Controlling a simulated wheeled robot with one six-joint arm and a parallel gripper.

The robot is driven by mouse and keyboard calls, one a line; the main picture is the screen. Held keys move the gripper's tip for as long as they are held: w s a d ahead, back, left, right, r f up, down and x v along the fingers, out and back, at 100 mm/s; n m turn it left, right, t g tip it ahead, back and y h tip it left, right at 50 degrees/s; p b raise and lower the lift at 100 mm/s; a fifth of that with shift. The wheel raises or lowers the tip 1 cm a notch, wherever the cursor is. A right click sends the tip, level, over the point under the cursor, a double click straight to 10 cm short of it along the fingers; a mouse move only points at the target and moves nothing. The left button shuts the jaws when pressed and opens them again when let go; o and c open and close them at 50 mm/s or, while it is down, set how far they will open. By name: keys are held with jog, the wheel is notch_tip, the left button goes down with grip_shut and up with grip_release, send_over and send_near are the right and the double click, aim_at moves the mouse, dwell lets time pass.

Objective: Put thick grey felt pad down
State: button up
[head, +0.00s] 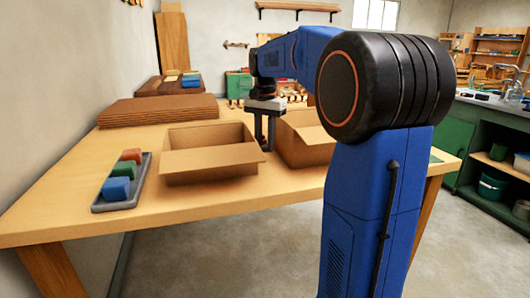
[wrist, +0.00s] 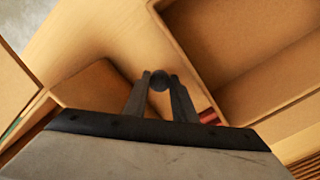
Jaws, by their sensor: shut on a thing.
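My gripper (head: 267,147) points down over the wooden table, between two open cardboard boxes in the head view. In the wrist view my gripper (wrist: 160,79) is shut on a small, round, dark grey thing, which I take for the thick grey felt pad (wrist: 158,81). It sits between the fingertips, with bare table seen beyond it. I cannot tell whether it touches the table. In the head view the pad is too small to make out.
The left cardboard box (head: 210,163) and the right cardboard box (head: 306,148) stand close on either side of my gripper. Stacked brown sheets (head: 158,111) lie behind. The table front (head: 230,195) is clear.

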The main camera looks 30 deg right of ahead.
aim_at(265, 147)
jog(key=shift+f, duration=1.8)
jog(key=shift+f, duration=0.15)
jog(key=o, duration=1)
